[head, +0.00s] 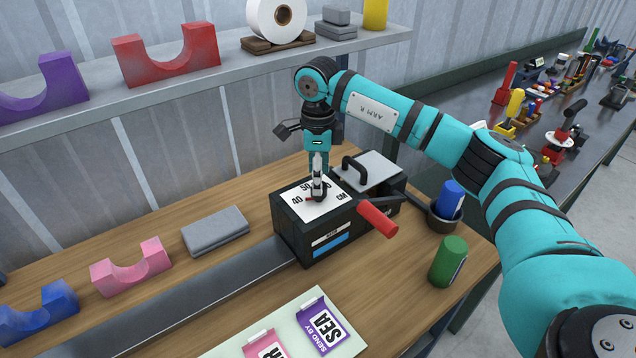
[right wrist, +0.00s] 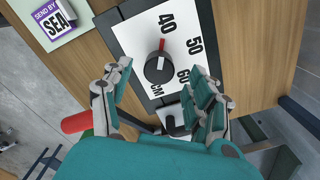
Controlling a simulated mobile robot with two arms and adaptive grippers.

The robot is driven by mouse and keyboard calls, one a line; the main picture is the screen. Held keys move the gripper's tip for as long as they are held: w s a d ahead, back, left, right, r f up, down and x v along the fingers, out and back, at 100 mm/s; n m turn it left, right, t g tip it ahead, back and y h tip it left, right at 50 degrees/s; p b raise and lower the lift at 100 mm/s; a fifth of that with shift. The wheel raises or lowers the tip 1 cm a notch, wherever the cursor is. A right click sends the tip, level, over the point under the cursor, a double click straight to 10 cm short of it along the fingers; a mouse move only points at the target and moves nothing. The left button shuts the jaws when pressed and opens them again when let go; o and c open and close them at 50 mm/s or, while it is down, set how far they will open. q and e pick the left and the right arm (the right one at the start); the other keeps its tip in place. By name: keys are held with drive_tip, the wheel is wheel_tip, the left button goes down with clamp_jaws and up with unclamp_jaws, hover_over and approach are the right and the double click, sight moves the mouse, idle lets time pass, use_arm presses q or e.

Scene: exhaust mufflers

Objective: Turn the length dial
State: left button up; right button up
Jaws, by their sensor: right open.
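The length dial (right wrist: 158,68) is a round black knob with a white mark, on a white scale plate (right wrist: 139,40) reading 40, 50, 60 and CM. A red pointer by the knob points near the 40. The plate lies on top of a black box-shaped machine (head: 330,247) on the wooden bench. My right gripper (head: 318,192) points down over the dial in the head view and hides most of it. In the right wrist view its fingers (right wrist: 166,88) are open, one on each side of the knob, with gaps to it. My left gripper is not in view.
A red-handled lever (head: 377,218) sticks out at the machine's front right. A black cup (head: 445,213) with a blue item and a green cylinder (head: 448,262) stand to the right. Cards (head: 320,322) lie in front.

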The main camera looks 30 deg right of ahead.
wheel_tip(320, 180, up, 9)
idle(0.3)
idle(0.5)
